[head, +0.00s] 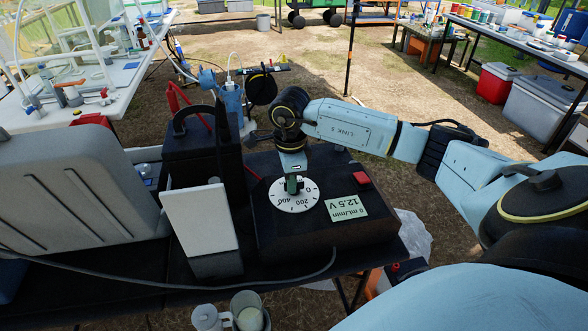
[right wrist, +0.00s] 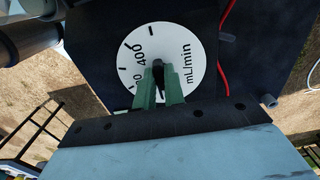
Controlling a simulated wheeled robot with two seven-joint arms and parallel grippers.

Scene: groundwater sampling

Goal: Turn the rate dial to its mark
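The rate dial (head: 296,196) is a white disc with tick marks and numbers, among them 200 and 400, on top of a black pump control box (head: 300,235). My right gripper (head: 292,186) points down onto its centre. In the right wrist view the dial (right wrist: 185,50) shows "mL/min" and 400, and the green fingers of my gripper (right wrist: 159,72) stand on both sides of the small dark knob (right wrist: 158,64), seemingly touching it. The knob's pointer is mostly hidden by the fingers. My left gripper is out of view.
A red button (head: 361,179) sits beside the display. A black case with a handle (head: 195,150) and a pale panel (head: 200,220) stand left of the box. A grey case (head: 80,190) is further left. A cable (head: 150,285) runs along the table's front.

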